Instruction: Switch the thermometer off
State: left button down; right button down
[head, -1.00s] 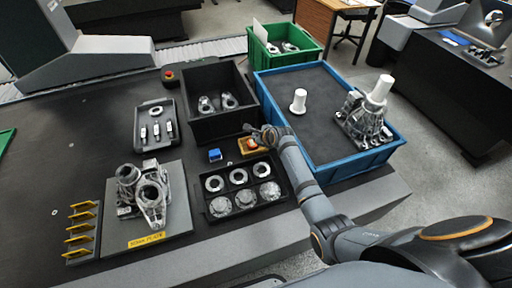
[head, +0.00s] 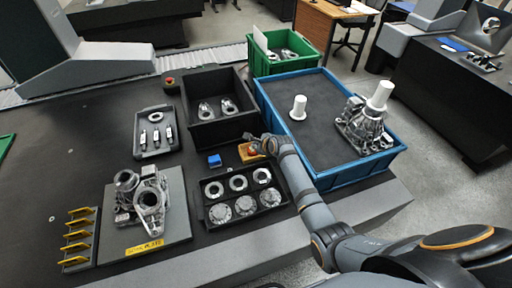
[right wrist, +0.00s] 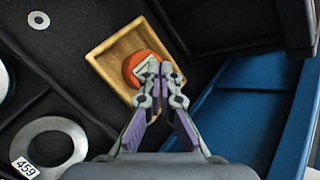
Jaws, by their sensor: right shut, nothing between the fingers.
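A round orange device, which I take to be the thermometer (right wrist: 139,69), lies in a small wooden tray (right wrist: 104,61) in the right wrist view. A pale squarish part shows on its face, partly behind my fingertips. My right gripper (right wrist: 160,76) is shut and empty, with its tips over the right side of the orange device. I cannot tell whether they touch it. In the head view the wooden tray (head: 244,158) is small, and my right gripper (head: 258,142) covers part of it and the device. My left gripper is not in view.
A blue block (head: 214,161) lies left of the wooden tray. A black tray of rings and round parts (head: 207,189) is in front. A black bin (head: 216,128) stands behind and a large blue bin (head: 345,176) to the right. Wrist view shows the bin walls close by.

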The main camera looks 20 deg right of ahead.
jog(key=shift+f, duration=0.15)
dwell(0.4)
jog(key=shift+f, duration=0.3)
jog(key=shift+r, duration=0.1)
jog(key=shift+r+p, duration=0.4)
jog(key=shift+p, duration=0.4)
notch_tip(320, 180, up, 6)
jog(key=p, duration=0.7)
jog(key=shift+f, duration=0.1)
